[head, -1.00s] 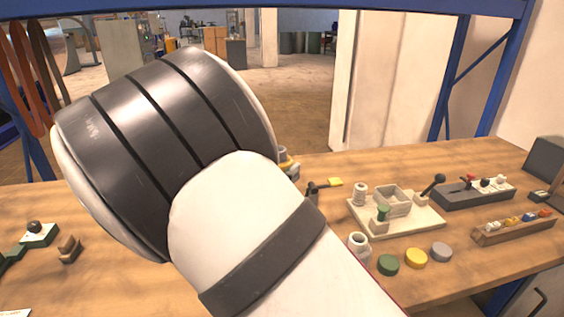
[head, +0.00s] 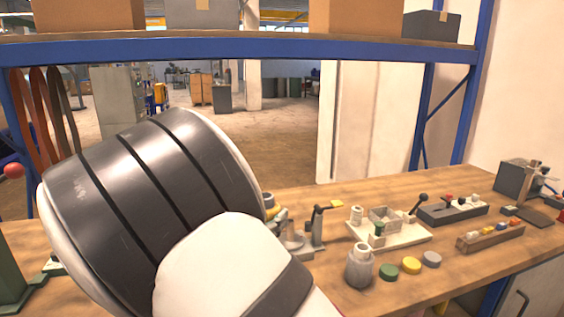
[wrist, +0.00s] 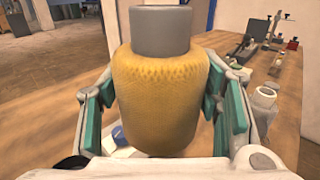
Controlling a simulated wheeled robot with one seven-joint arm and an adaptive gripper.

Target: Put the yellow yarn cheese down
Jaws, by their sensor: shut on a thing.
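The yellow yarn cheese (wrist: 162,95) is a thick cylinder of wound yellow yarn with a grey core (wrist: 160,30) rising from its top. It stands upright between the green pads of my gripper (wrist: 162,110) in the wrist view. My gripper is shut on it. The wooden bench top (wrist: 50,110) shows behind and below it. Whether its base touches the bench is hidden.
A blue shelf frame (head: 300,50) spans above.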

